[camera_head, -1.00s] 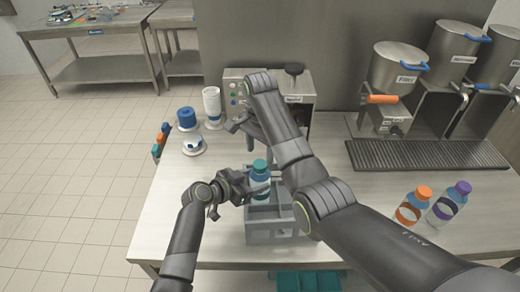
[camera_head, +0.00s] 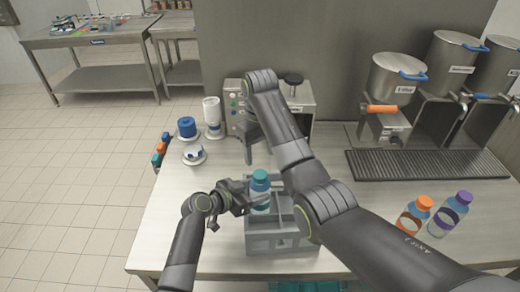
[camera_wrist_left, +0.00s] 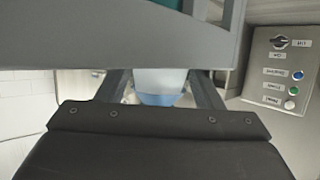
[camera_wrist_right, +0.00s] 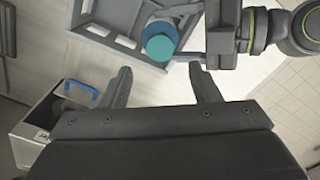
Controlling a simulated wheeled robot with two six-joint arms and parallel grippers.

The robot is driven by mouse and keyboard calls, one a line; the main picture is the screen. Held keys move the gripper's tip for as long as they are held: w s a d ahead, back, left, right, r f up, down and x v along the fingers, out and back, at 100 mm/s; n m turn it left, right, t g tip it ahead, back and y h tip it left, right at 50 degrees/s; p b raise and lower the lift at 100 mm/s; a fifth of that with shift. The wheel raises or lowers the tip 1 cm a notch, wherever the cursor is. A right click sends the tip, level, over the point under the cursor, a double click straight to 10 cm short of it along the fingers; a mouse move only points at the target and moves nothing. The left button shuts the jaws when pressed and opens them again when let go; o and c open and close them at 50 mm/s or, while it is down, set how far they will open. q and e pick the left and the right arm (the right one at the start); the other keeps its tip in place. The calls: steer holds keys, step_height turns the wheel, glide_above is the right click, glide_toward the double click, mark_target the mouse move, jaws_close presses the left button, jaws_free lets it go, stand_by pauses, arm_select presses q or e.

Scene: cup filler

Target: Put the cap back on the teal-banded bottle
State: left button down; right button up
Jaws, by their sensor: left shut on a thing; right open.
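The bottle (camera_head: 260,192) is clear with blue contents and stands upright at the back left of the grey crate (camera_head: 275,243). A teal cap (camera_head: 260,175) sits on its top; the right wrist view shows this cap (camera_wrist_right: 159,47) from above. My left gripper (camera_head: 250,196) is shut on the bottle's side from the left; its fingers flank the bottle (camera_wrist_left: 158,82) in the left wrist view. My right gripper (camera_head: 249,155) is open and empty, behind and above the cap, apart from it. Its fingertips (camera_wrist_right: 158,78) point toward the cap. The bottle's lower part is hidden by the crate.
Orange-capped (camera_head: 414,214) and purple-capped (camera_head: 450,213) bottles stand at the right. Pots on stands, a drip grate (camera_head: 425,163) and a control box are at the back. The left tabletop is mostly clear.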

mark_target(260, 174)
steer(key=shift+r+n, duration=0.2)
steer(key=shift+n, duration=0.9)
steer(key=shift+f, duration=0.1)
steer(key=shift+f, duration=3.9)
steer(key=shift+c, duration=0.3)
steer(key=c, duration=1)
steer(key=o, duration=1.2)
steer(key=shift+c, duration=0.2)
